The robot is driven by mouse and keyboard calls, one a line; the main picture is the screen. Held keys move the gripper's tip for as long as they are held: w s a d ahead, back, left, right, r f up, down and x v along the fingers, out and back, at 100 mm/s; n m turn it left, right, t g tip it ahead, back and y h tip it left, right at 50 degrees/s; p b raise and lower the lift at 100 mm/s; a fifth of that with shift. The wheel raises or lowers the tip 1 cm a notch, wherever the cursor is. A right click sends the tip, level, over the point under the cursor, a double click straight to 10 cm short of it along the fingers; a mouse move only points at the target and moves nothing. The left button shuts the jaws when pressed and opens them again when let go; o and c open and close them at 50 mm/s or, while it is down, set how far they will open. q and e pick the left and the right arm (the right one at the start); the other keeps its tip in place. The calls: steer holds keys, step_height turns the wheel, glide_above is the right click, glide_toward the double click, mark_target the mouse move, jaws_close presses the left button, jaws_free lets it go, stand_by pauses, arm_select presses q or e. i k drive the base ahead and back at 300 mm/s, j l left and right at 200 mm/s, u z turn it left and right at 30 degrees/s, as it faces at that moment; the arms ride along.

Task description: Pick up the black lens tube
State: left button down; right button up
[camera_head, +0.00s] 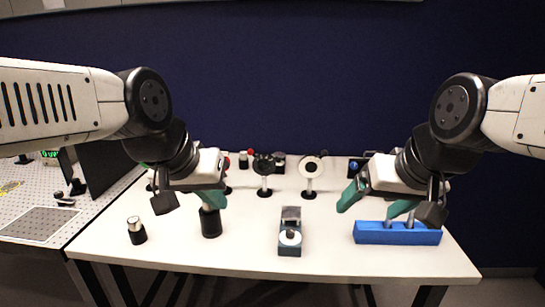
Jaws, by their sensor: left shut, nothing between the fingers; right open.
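A black upright cylinder (210,223), which looks like the lens tube, stands on the white table (190,255), left of centre. My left gripper (212,200) is shut, with its teal fingertips at the cylinder's top in the picture. They hide part of that top, and I cannot tell whether they touch it. A shorter black cylinder with a silver top (137,230) stands further left. My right gripper (375,203) is open, with its teal fingers apart, above and behind the blue holder (372,234). No object shows in its grasp.
Several mounted optics, including a white ring mount (310,177) and a dark mount (264,174), stand behind. A perforated board (100,187) lies at the left. The front table strip is clear.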

mark_target(211, 226)
steer(key=i+l+u, duration=0.1)
steer(key=u, duration=0.3)
steer(key=i+l+u, duration=0.1)
steer(key=u, duration=0.25)
steer(key=i+l+u, duration=0.1)
steer(key=u, duration=0.3)
